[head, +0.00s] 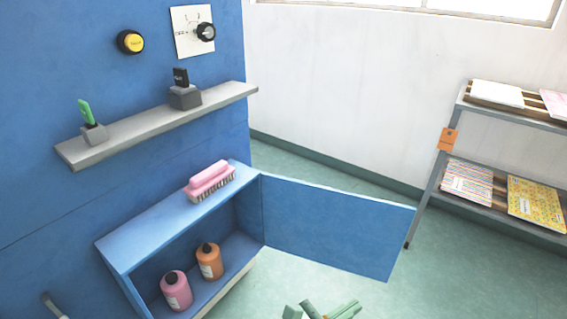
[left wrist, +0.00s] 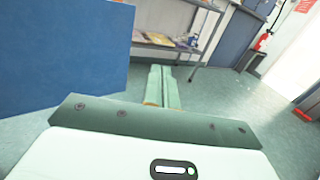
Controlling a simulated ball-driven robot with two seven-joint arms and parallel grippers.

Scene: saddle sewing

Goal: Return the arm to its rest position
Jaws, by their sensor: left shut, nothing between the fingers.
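My left gripper (head: 322,311) shows only in part, as green pieces at the bottom edge of the head view. In the left wrist view its two green fingers (left wrist: 162,88) lie together, shut and empty, pointing away over the floor. It is in front of the open blue cabinet door (head: 335,228), apart from it as far as I can tell. The rest of the left arm is hidden. My right gripper is in neither view.
The open blue cabinet (head: 112,252) holds a pink bottle (head: 176,292) and an orange bottle (head: 209,262). A pink brush (head: 209,181) lies on top. Above is a grey wall shelf (head: 150,128). A metal rack (head: 428,190) stands at right. Green floor (head: 470,275) is free.

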